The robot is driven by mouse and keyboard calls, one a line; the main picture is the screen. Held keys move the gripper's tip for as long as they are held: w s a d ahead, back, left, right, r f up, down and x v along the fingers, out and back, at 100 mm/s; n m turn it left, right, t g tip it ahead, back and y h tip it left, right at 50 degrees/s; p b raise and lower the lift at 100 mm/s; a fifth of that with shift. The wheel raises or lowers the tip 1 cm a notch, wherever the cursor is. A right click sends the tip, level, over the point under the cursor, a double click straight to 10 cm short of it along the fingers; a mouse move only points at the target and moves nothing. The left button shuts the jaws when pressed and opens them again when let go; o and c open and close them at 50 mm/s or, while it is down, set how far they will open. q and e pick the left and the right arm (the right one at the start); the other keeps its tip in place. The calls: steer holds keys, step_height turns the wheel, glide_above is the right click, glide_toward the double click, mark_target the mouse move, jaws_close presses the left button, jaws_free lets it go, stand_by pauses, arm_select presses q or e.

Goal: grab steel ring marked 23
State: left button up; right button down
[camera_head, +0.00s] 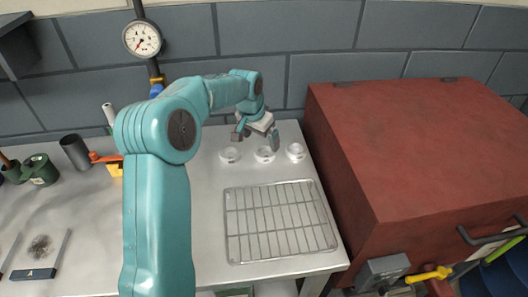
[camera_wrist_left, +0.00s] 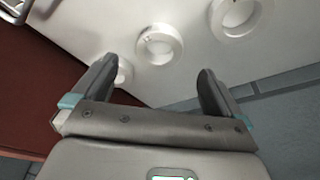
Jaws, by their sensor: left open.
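Three pale rings lie in a row on the steel worktop: a left ring (camera_head: 229,156), a middle ring (camera_head: 264,156) and a right ring (camera_head: 295,153). No number can be read on any of them. My left gripper (camera_head: 256,140) is open and empty, just behind and above the left and middle rings. In the left wrist view, my open fingers (camera_wrist_left: 157,70) point towards the middle ring (camera_wrist_left: 141,46), which is apart from them. The right ring (camera_wrist_left: 125,75) is partly hidden behind one finger there, and the left ring (camera_wrist_left: 225,28) is cut by the top edge.
A wire rack (camera_head: 280,222) lies in front of the rings. A large red box (camera_head: 410,140) stands close on their right. The tiled wall (camera_head: 300,35) is behind. A dark cup (camera_head: 75,152) and a green spool (camera_head: 40,170) stand at the left.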

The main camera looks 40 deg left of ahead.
mark_target(266, 154)
arm_select(q)
steer(key=shift+w+d+f, duration=0.15)
steer(key=shift+w+f, duration=0.3)
steer(key=shift+f, duration=0.3)
steer(key=p+x, duration=0.1)
steer(key=x, duration=0.3)
steer(key=shift+s+f, duration=0.1)
steer(key=shift+f, duration=0.35)
steer(key=shift+s, duration=0.1)
steer(key=shift+c, duration=0.3)
steer(key=c, duration=1.4)
steer(key=shift+r, duration=0.2)
